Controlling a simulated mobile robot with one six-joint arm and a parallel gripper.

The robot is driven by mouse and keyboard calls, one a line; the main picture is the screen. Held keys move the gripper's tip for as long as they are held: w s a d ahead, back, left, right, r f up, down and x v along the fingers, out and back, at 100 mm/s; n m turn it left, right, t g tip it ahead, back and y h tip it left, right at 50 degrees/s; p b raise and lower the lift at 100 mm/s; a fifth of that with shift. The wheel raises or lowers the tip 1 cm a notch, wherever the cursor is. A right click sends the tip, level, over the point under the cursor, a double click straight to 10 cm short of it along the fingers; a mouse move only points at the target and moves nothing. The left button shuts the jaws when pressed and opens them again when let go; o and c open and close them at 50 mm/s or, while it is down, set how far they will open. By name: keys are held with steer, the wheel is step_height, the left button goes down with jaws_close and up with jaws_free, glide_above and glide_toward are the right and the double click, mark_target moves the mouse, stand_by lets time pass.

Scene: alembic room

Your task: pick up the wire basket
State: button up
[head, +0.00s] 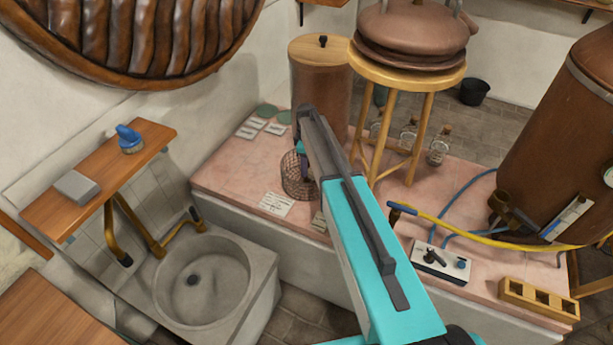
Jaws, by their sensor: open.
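The wire basket (294,180) is a small round brown mesh basket. It stands upright on the pink stone platform (225,178), in front of the copper-brown drum. My teal and dark arm reaches up across the middle of the head view and covers the basket's right side. My gripper (309,166) is mostly hidden behind the arm, close to the basket's upper right rim; the jaws are open. I cannot tell whether the fingers touch the basket or how they sit around it.
A brown drum (320,85) and a wooden stool (408,76) bearing a copper vessel (415,30) stand behind the basket. Paper cards (276,204) lie by it. Hoses, a valve panel (441,262) and a large copper tank (560,130) are right. A stone sink (203,280) is left.

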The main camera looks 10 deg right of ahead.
stand_by(0.3)
jaws_close()
steer(key=shift+r, duration=0.15)
stand_by(0.3)
steer(key=shift+r+b, duration=0.45)
steer(key=shift+r, duration=0.2)
steer(key=shift+r+b, duration=0.4)
steer(key=shift+r, duration=0.45)
steer(key=s+d+r+b, duration=0.1)
steer(key=s+b, duration=0.2)
steer(key=s, duration=1.3)
steer(key=shift+d+r+b, duration=0.2)
steer(key=shift+r+b, duration=0.2)
